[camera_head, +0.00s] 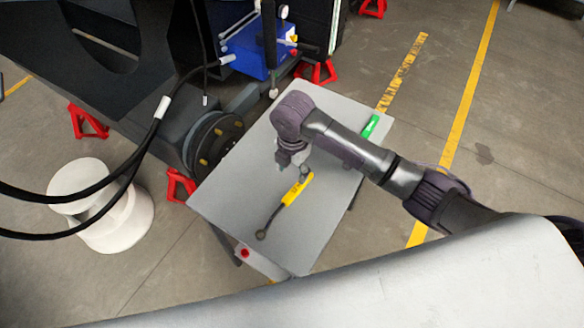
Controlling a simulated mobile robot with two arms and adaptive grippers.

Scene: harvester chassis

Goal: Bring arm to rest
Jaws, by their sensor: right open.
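My right arm reaches in from the right over a grey table (232,188). My right gripper (292,167) points down above the table, open, with nothing seen between its fingers. A tool with a yellow handle (296,190) and a dark shaft ending in a ring lies on the table just below the gripper in the picture. The handle's upper end is close to the fingertips; whether they touch, I cannot tell. My left gripper is not in view.
A green object (370,126) lies at the table's right edge. A blue box (258,55) and a wheel hub (215,143) of the dark chassis stand beyond the table. Red stands (89,120) and a white drum (128,222) are on the floor. Black cables hang at left. Floor at right is clear.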

